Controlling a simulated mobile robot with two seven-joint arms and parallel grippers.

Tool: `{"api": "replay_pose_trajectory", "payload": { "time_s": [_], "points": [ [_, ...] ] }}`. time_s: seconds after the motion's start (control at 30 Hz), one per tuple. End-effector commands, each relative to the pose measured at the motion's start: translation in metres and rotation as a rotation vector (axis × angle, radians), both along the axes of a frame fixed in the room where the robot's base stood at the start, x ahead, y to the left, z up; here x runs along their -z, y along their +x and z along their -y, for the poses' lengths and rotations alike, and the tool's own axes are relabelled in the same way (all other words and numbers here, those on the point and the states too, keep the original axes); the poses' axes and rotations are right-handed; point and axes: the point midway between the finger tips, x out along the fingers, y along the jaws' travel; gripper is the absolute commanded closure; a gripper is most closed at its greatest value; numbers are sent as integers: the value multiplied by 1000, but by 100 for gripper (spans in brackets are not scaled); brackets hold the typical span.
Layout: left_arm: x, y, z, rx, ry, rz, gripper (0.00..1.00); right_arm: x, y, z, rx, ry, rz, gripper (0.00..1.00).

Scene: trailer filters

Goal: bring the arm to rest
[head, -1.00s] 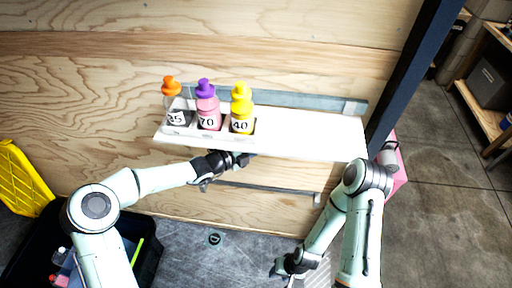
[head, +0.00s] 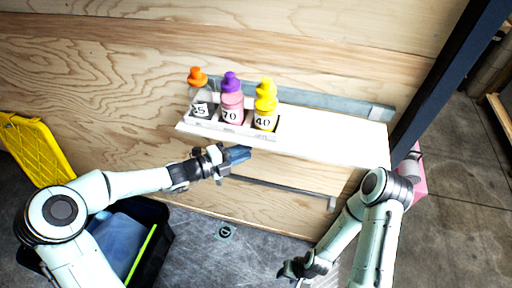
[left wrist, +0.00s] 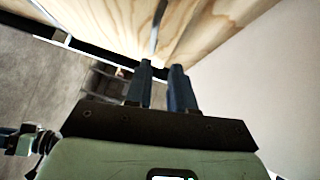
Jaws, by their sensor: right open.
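My left gripper (head: 236,155) is just in front of and below the left part of the white shelf's front edge, empty. In the left wrist view its two dark fingers (left wrist: 160,88) stand apart with a gap and nothing between them. My right gripper (head: 298,268) hangs low near the floor at the bottom of the head view, open, with no object seen in it. A white rack (head: 190,128) on the shelf holds a clear bottle with an orange cap (head: 197,77), a pink bottle with a purple cap (head: 231,98) and a yellow bottle (head: 266,103).
The white shelf (head: 335,143) is fixed to a plywood wall (head: 110,85); its right part is bare. A black bin (head: 158,215) stands at lower left, beside a yellow lid (head: 35,148). A dark post (head: 435,85) rises at the right. A pink object (head: 416,180) shows behind my right arm.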

Motion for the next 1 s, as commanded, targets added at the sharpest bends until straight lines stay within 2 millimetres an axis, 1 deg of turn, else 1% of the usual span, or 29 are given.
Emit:
{"api": "replay_pose_trajectory", "payload": {
  "time_s": [0.03, 0.13, 0.63, 0.73, 0.77, 0.87, 0.97, 1.0],
  "points": [
    [0, -2, -4, -1, 2, 0, 77, 0, 0, 0, 0, 0, 0, 57],
    [0, -5, -7, 1, 2, -2, 77, 0, 0, 0, 0, 0, 0, 57],
    [1, -5, -7, 2, 3, -4, 77, 0, 0, 0, 0, 0, 0, 57],
    [8, -8, -6, 14, 29, 7, 77, 0, 0, 0, 1, 0, 0, 57],
    [13, -11, -6, 24, 49, 15, 77, 0, 0, 0, 1, 0, 0, 57],
    [46, -25, -5, 87, 175, 74, 77, 0, 0, 0, 1, 0, 0, 57],
    [93, -51, -8, 211, 365, 185, 77, 0, 0, 0, 0, 0, 0, 57],
    [115, -63, -10, 276, 447, 241, 77, 0, 0, 0, 0, 0, 0, 57]
  ]
}}
